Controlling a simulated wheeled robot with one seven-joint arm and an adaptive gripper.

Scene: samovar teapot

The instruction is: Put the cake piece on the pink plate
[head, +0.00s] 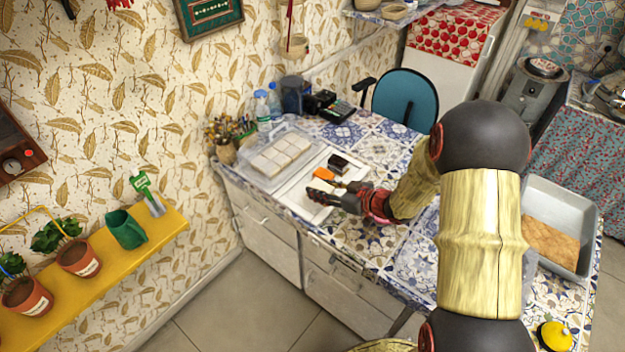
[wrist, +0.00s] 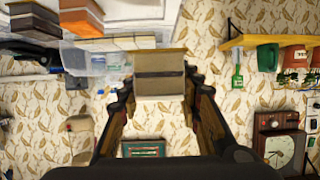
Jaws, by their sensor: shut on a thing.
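My gripper (head: 318,194) is over the front part of a white tray (head: 296,193) on the tiled counter. In the wrist view my gripper (wrist: 158,92) is shut on a layered cake piece (wrist: 160,82), cream with a dark band and a brown top. The piece sits between the two fingertips. In the head view I cannot clearly make it out behind the fingers. A dark piece (head: 338,162) and an orange piece (head: 323,174) lie on the tray beyond my gripper. They also show in the wrist view.
A clear box (head: 246,166) with several pale squares stands left of the tray. Bottles (head: 262,106) and a brush pot (head: 227,152) stand behind it. A grey pan (head: 577,205) with a brown slab is at the right.

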